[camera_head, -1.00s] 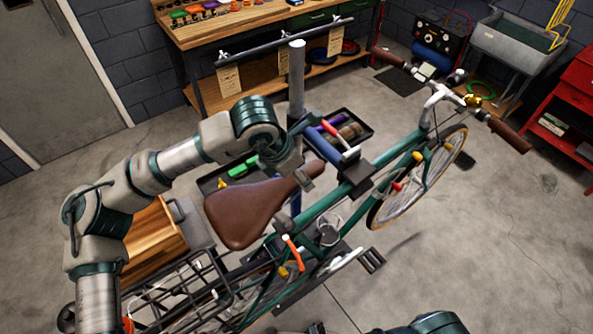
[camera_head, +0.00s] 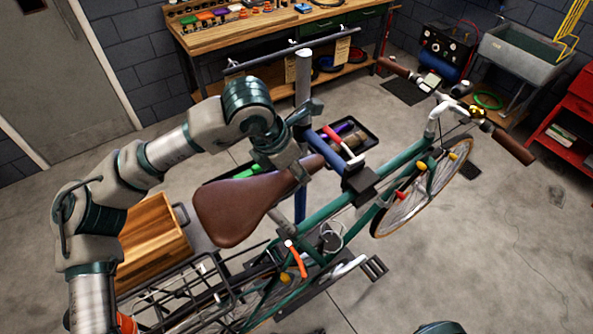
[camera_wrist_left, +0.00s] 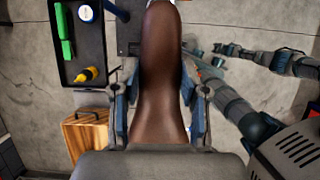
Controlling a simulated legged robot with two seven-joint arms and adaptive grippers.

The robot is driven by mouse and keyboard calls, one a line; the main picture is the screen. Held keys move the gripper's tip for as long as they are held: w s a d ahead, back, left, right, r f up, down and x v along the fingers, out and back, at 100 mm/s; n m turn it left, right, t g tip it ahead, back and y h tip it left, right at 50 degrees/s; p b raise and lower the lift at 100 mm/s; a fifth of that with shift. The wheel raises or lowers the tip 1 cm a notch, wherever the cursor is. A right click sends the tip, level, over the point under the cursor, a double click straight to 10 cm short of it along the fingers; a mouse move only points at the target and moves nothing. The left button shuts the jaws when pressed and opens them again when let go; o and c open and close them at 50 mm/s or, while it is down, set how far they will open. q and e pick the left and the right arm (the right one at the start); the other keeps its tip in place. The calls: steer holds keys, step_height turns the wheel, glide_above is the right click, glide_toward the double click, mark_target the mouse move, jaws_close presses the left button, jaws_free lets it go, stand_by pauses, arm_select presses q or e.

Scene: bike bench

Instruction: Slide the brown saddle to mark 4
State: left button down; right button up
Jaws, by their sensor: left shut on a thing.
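The brown saddle (camera_head: 238,207) sits above the green bike (camera_head: 405,158), its nose pointing up and right. My left gripper (camera_head: 300,168) is shut on the saddle near its nose. In the left wrist view, its two fingers press on both sides of the saddle (camera_wrist_left: 162,50). A grey seat post (camera_head: 283,221) shows below the saddle. No numbered marks are legible. Only a sliver of my right arm shows at the bottom of the head view. My right gripper (camera_wrist_left: 226,49) shows small in the left wrist view, and its jaw state is unclear.
An orange-red lever (camera_head: 297,258) is on the frame below the saddle. A repair stand post (camera_head: 303,80) and a dark tool tray (camera_head: 368,135) stand behind the bike. A wooden box (camera_head: 150,240) is at left, beside the rear rack (camera_head: 190,290). The floor at right is open.

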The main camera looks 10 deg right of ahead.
arm_select(q)
steer(key=shift+w+r, duration=0.1)
steer(key=shift+r, duration=0.05)
steer(key=c, duration=0.7)
jaws_free()
steer(key=shift+d, duration=0.1)
steer(key=shift+o, duration=0.5)
steer(key=shift+w+d+f, duration=0.15)
steer(key=shift+d+f, duration=0.1)
steer(key=shift+d, duration=0.05)
steer(key=shift+r, duration=0.35)
steer(key=v, duration=1)
steer(key=shift+w+a+f, duration=0.1)
steer(key=shift+a, duration=0.05)
steer(key=shift+r, duration=0.65)
steer(key=shift+a, duration=0.15)
